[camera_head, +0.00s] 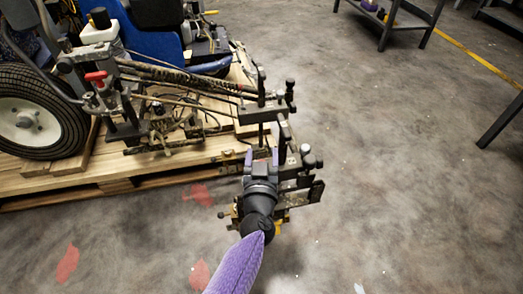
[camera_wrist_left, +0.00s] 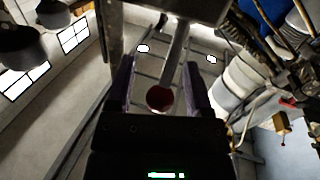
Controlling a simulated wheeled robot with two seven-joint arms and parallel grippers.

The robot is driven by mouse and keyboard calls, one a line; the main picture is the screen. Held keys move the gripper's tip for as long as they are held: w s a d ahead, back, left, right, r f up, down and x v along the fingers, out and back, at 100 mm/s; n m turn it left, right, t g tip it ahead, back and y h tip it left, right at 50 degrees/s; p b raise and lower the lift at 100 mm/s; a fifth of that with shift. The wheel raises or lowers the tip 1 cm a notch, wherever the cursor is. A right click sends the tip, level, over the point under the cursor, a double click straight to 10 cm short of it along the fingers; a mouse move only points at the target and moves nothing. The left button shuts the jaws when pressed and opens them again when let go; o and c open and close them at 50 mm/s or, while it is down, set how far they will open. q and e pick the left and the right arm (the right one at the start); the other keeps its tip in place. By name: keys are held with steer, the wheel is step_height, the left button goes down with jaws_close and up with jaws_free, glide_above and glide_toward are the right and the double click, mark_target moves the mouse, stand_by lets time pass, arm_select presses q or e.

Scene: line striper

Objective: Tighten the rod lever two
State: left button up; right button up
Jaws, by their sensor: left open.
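The line striper's bracket assembly (camera_head: 283,150), with dark rods and round knobs, stands out past the pallet's right end. My left gripper (camera_head: 262,157) is at this assembly, with its two purple fingers apart. In the left wrist view, a grey rod lever (camera_wrist_left: 176,55) with a round dark-red end (camera_wrist_left: 158,97) shows between the open fingers of my left gripper (camera_wrist_left: 160,66). Whether either finger touches it I cannot tell. Which lever is number two is not marked. In the head view, my gripper hides part of the assembly. My right gripper is not in view.
The striper's wheel (camera_head: 36,118) and blue body (camera_head: 155,42) rest on a wooden pallet (camera_head: 66,186) at left. A metal table (camera_head: 405,22) stands at the back right, another table edge (camera_head: 502,120) at right. The concrete floor between is clear.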

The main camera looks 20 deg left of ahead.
arm_select(q)
jaws_close()
stand_by(0.3)
stand_by(1.1)
